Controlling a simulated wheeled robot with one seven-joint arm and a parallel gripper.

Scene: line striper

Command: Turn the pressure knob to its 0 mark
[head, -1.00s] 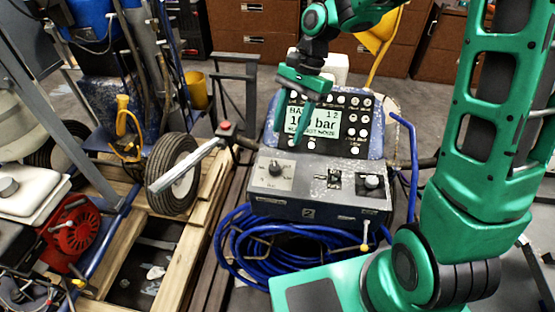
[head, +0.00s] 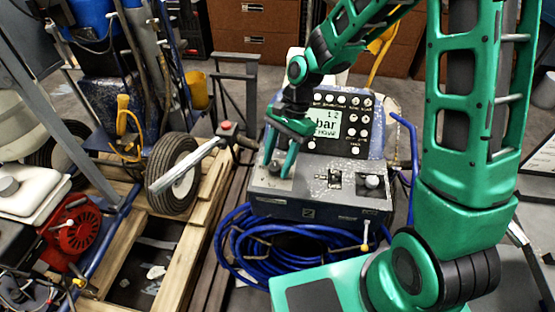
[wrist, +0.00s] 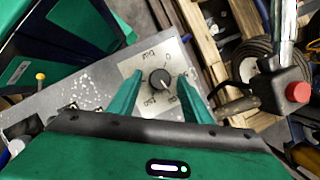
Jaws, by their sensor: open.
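The pressure knob (wrist: 160,79) is a small round black knob on a light scale plate (wrist: 133,67) with printed marks. The wrist view shows it upside down, with a 0 at the plate's upper right and larger numbers around it. I cannot tell surely which mark the knob points to. My gripper (wrist: 159,84) is open, with one green finger on each side of the knob and visible gaps between. In the head view my gripper (head: 279,158) points down at the left of the grey control panel (head: 316,190), partly covering the knob (head: 274,167).
The display (head: 327,124) stands behind, partly hidden by my arm. A red button (head: 225,126) on a lever is just left. A blue hose (head: 262,232) lies coiled below.

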